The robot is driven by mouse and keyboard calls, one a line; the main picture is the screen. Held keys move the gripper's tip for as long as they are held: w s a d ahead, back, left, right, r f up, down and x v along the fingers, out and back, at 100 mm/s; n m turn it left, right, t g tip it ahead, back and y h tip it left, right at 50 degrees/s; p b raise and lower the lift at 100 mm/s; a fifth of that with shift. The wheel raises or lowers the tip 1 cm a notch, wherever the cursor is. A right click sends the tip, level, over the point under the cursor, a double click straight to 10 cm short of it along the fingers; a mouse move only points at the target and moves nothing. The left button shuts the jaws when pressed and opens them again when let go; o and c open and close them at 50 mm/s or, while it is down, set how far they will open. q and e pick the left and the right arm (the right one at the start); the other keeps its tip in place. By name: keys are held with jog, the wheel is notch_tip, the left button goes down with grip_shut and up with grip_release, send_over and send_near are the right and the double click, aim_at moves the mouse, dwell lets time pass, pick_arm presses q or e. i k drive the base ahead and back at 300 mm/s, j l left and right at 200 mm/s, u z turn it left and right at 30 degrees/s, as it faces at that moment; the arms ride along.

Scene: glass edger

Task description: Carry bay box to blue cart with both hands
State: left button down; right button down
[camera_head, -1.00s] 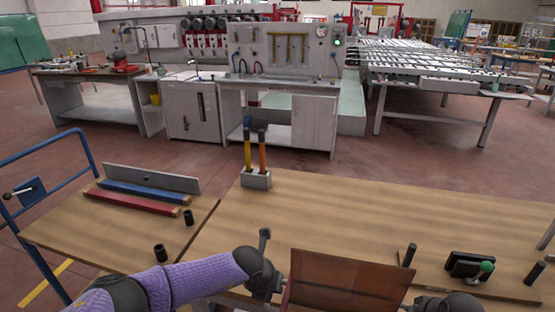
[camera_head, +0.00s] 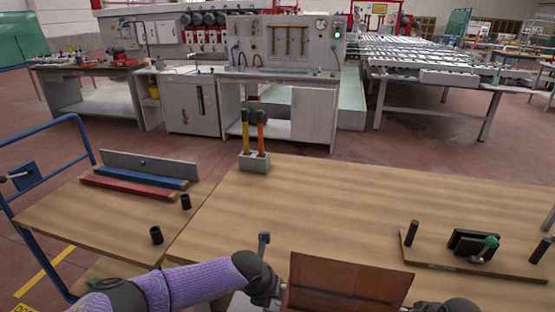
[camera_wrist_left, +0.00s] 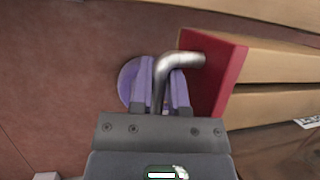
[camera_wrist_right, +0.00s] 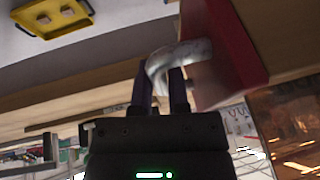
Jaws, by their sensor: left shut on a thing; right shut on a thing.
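The bay box (camera_head: 350,284), a brown-red open-looking box, is at the bottom of the head view, partly cut off by the frame edge. My left gripper (camera_head: 268,284) is at its left end and my right gripper (camera_head: 460,305) at its right end. In the left wrist view my left gripper (camera_wrist_left: 164,85) is shut on a bent metal handle on the box's red end (camera_wrist_left: 218,75). In the right wrist view my right gripper (camera_wrist_right: 163,80) is shut on the opposite handle by a red end (camera_wrist_right: 228,55). The blue cart (camera_head: 75,218), with blue rails and a wooden top, stands at the left.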

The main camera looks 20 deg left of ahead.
aim_at(92, 214)
jog(key=j+z, duration=0.15)
jog(key=z, duration=0.35)
jog(key=j+z, duration=0.1)
jog(key=z, duration=0.4)
jog(key=j+z, duration=0.1)
jog(key=z, duration=0.4)
jog(key=k+z, duration=0.15)
jog(key=z, duration=0.35)
jog(key=j+z, duration=0.15)
jog(key=z, duration=0.3)
jog(key=k+z, duration=0.15)
jog(key=z, duration=0.35)
jog(key=k+z, duration=0.1)
jog(key=k, duration=0.55)
jog(key=k+z, duration=0.15)
jog(key=k, duration=0.35)
jog(key=k+l+z, duration=0.1)
jog(key=k, duration=0.4)
jog(key=k+l+z, duration=0.15)
jog(key=k, duration=0.35)
jog(key=k+z, duration=0.4)
jog(key=k+l+z, duration=0.1)
jog(key=z, duration=0.35)
jog(key=u, duration=0.5)
jog(key=k+j+u, duration=0.1)
jog(key=u, duration=0.85)
jog(key=k+j+u, duration=0.1)
jog(key=u, duration=0.35)
